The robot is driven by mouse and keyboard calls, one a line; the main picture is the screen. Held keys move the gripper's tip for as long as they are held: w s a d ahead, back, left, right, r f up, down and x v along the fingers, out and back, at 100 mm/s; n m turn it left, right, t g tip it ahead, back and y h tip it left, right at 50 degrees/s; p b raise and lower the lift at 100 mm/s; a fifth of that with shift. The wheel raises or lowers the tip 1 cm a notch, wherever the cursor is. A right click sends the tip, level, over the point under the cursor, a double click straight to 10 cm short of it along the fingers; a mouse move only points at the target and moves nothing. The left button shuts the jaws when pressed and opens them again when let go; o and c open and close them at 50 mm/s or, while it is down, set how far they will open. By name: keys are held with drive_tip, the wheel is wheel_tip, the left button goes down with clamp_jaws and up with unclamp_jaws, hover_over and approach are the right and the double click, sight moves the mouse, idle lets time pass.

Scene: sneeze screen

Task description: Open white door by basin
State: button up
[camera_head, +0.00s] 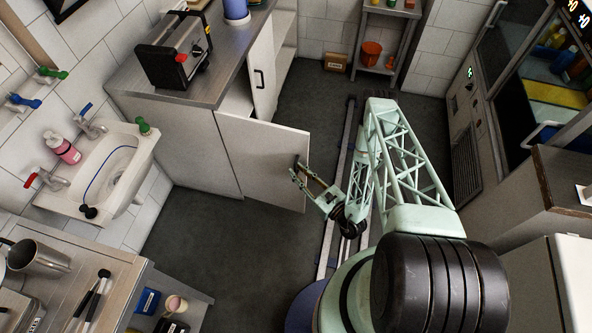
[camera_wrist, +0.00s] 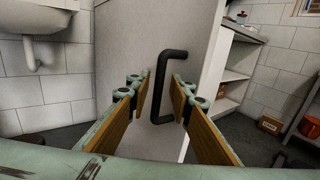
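My gripper (camera_head: 298,172) is at the door's free-edge side. In the wrist view my gripper (camera_wrist: 160,88) has its two fingers spread, with the handle seen in the gap between them. I see no finger closed on the handle. Whether either finger touches it I cannot tell.
A second white door (camera_head: 262,75) with a black handle is farther along the cabinet, before open shelves (camera_head: 287,45). A toaster-like appliance (camera_head: 175,52) stands on the counter. The floor (camera_head: 215,235) before the basin is clear. An orange bucket (camera_head: 371,52) sits on a far rack.

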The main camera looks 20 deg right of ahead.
drive_tip(key=v, duration=1)
idle(0.7)
idle(0.5)
drive_tip(key=shift+s+a, duration=0.1)
drive_tip(key=shift+s, duration=0.05)
